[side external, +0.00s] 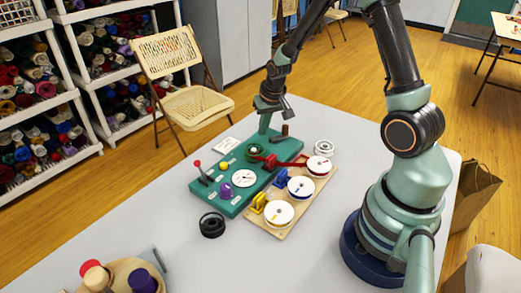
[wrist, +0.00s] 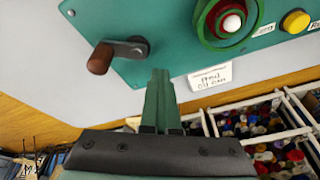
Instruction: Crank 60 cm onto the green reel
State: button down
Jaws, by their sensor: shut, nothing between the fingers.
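My gripper (side external: 264,128) is shut and empty, pointing down by the far edge of the green board (side external: 222,204). Its green fingers (wrist: 159,90) lie together in the wrist view. The crank (side external: 284,133) has a dark arm and a brown handle (wrist: 100,58); it stands at the board's far corner, apart from my fingers. A green reel (wrist: 202,22), with a red ring and white knob inside, sits on the board; it is partly cut off in the wrist view. A white card (wrist: 210,76) near the board has writing too small to read surely.
The board also carries a yellow button (side external: 224,166), a purple knob (side external: 225,191), a white dial (side external: 243,178) and a red-tipped lever (side external: 199,167). A wooden rack (side external: 262,227) with white-topped reels stands beside it. A black ring (side external: 212,225) lies in front.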

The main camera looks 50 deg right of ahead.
jog(key=c, duration=1.2)
grip_release()
jog(key=shift+c, duration=0.2)
jog(key=shift+r, duration=0.1)
notch_tip(320, 180, up, 7)
jog(key=shift+r, duration=0.2)
